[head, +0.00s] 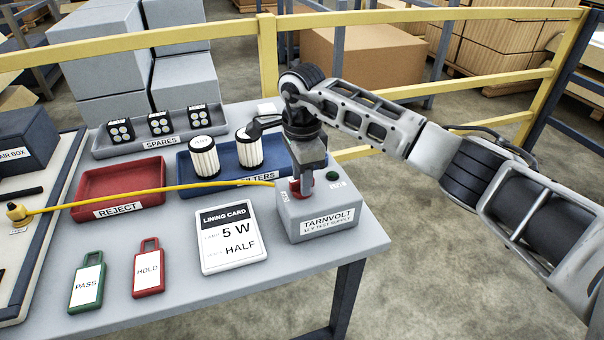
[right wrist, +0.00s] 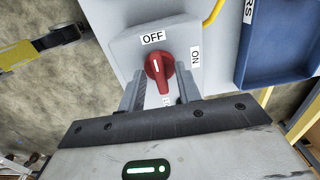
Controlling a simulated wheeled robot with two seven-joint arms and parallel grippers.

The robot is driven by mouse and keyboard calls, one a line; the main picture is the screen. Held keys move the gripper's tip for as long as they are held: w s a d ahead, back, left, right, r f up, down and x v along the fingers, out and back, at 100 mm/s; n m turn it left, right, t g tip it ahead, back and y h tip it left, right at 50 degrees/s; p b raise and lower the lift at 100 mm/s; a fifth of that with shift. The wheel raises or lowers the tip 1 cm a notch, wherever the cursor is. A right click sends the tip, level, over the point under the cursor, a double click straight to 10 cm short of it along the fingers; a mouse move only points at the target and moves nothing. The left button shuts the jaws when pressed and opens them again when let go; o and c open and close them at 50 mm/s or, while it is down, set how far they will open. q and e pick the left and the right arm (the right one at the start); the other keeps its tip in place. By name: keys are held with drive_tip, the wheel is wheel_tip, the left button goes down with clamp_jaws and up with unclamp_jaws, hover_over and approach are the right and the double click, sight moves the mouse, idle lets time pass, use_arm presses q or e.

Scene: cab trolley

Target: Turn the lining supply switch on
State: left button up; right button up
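The lining supply is a grey box (head: 318,216) labelled TARNVOLT at the table's right end. Its switch is a red rotary knob (right wrist: 158,68), partly hidden behind my gripper in the head view (head: 300,189). In the right wrist view the knob's white mark points towards the OFF label (right wrist: 153,38); the ON label (right wrist: 195,57) is to the right. My right gripper (right wrist: 160,92) points down over the box, its fingers apart on either side of the knob's lower end, with gaps showing. It also shows in the head view (head: 304,178). My left gripper is not in view.
A small dark green round part (head: 333,176) is on the box top. A yellow cable (head: 150,191) runs to the box across the red reject tray (head: 95,185). The blue filters tray (head: 270,173) is close behind; the lining card (head: 232,238) lies to the left.

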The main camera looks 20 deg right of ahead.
clamp_jaws()
drive_tip(key=shift+m, duration=0.3)
drive_tip(key=m, duration=0.3)
drive_tip(key=shift+m+b, duration=0.3)
drive_tip(key=m, duration=0.4)
drive_tip(key=shift+r+m, duration=0.1)
drive_tip(key=shift+m, duration=0.2)
drive_tip(key=m, duration=0.4)
drive_tip(key=shift+m, duration=2.5)
